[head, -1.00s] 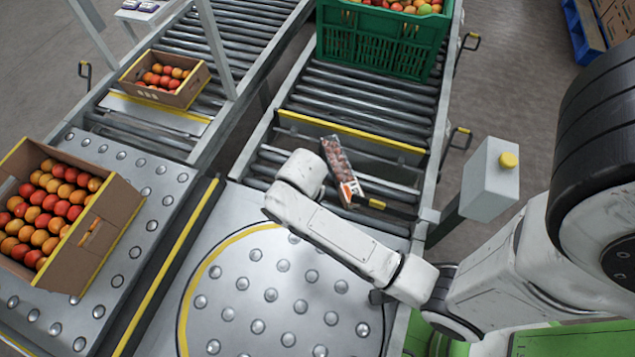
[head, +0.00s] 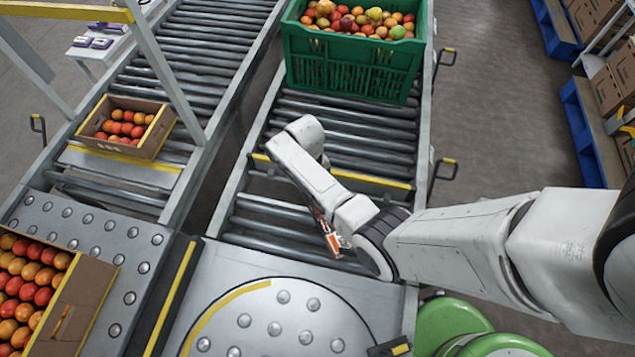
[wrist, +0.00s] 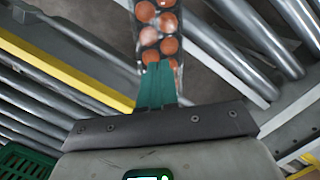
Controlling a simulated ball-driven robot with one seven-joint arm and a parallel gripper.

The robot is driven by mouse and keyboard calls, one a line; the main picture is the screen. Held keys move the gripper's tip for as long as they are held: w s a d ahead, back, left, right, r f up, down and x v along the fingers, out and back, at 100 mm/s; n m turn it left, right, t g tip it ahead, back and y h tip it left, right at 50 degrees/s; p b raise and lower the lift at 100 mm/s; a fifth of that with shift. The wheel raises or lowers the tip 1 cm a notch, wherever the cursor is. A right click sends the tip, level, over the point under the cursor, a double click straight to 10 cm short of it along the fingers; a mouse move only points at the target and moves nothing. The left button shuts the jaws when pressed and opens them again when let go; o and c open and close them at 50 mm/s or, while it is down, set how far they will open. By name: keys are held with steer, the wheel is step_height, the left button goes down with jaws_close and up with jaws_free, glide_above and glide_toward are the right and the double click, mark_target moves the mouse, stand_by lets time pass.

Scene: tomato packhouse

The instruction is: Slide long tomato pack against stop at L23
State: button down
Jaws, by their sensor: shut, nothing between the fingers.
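The long tomato pack (head: 329,236), a narrow clear pack with an orange-and-white end, lies on the rollers and is partly hidden behind my arm in the head view. I cannot read any L23 label.
A green crate of tomatoes (head: 350,65) stands on the rollers beyond the crossbar. A ball-studded turntable (head: 300,315) lies at the near end. Cardboard tomato boxes (head: 152,146) stand on the left conveyor. Blue pallets (head: 590,135) are on the floor at right.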

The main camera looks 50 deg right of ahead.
steer(key=s+a+p, duration=0.1)
steer(key=s, duration=0.2)
steer(key=s+a+p, duration=0.1)
steer(key=s, duration=0.1)
steer(key=s+a+p, duration=0.1)
steer(key=s+a, duration=0.1)
steer(key=s, duration=0.1)
steer(key=shift+s+r, duration=0.15)
steer(key=shift+s, duration=0.45)
steer(key=shift+w+f, duration=0.1)
steer(key=shift+f, duration=0.75)
steer(key=shift+a+f, duration=0.1)
steer(key=shift+s+f, duration=0.15)
steer(key=shift+s, duration=0.1)
steer(key=shift+w+d+f+b, duration=0.1)
steer(key=shift+w+d+b, duration=0.25)
steer(key=shift+w+b, duration=0.4)
steer(key=shift+w, duration=0.1)
steer(key=shift+p, duration=0.3)
steer(key=shift+w+r+p, duration=0.15)
steer(key=shift+r+p, duration=0.65)
steer(key=shift+r, duration=0.05)
